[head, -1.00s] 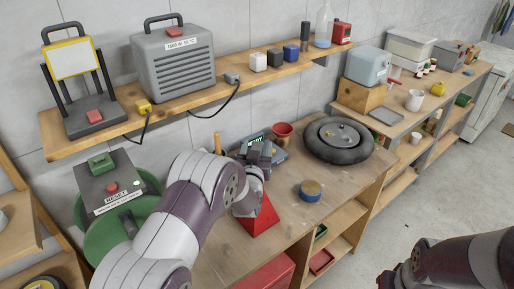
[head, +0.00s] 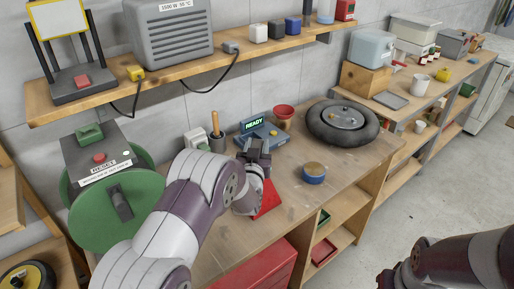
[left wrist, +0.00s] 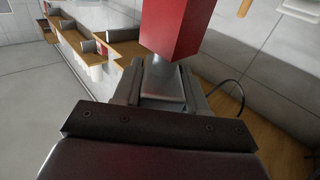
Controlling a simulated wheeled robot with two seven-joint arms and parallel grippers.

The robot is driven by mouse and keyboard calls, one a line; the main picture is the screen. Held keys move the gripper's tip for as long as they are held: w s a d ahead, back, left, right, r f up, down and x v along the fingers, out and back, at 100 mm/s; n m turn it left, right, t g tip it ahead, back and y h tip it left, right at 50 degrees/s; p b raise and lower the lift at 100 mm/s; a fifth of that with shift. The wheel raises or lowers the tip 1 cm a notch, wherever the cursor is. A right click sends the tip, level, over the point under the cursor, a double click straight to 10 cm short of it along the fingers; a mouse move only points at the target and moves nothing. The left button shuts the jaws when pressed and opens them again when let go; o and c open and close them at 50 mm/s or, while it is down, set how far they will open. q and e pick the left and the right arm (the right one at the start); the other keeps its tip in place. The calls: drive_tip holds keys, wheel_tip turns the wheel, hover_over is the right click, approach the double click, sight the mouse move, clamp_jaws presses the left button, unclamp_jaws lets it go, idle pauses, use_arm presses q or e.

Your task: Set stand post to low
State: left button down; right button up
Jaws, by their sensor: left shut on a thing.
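The stand has a red block-like base (head: 268,201) on the wooden workbench, partly hidden behind my left arm in the head view. My left gripper (head: 258,150) is at the stand. In the left wrist view the red part (left wrist: 176,28) fills the top middle, with a short grey metal post (left wrist: 163,78) joined to it. The fingers of my left gripper are shut around this post. The post's height setting cannot be read. Part of my right arm shows at the lower right of the head view, but its gripper does not.
A blue device with a READY display (head: 262,134), a red funnel-like cup (head: 283,115), a blue-and-tan roll (head: 314,173) and a black tyre (head: 343,122) stand close by. A green reel (head: 90,222) is at left. A shelf (head: 190,75) runs above. The front right bench top is clear.

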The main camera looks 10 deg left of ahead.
use_arm(q)
drive_tip(key=shift+s+f, duration=0.15)
drive_tip(key=shift+f, duration=0.1)
drive_tip(key=c, duration=0.8)
unclamp_jaws()
drive_tip(key=shift+o, duration=0.5)
drive_tip(key=s+d+b, duration=0.1)
drive_tip(key=s+b, duration=0.2)
drive_tip(key=s, duration=0.9)
drive_tip(key=shift+s+d, duration=0.25)
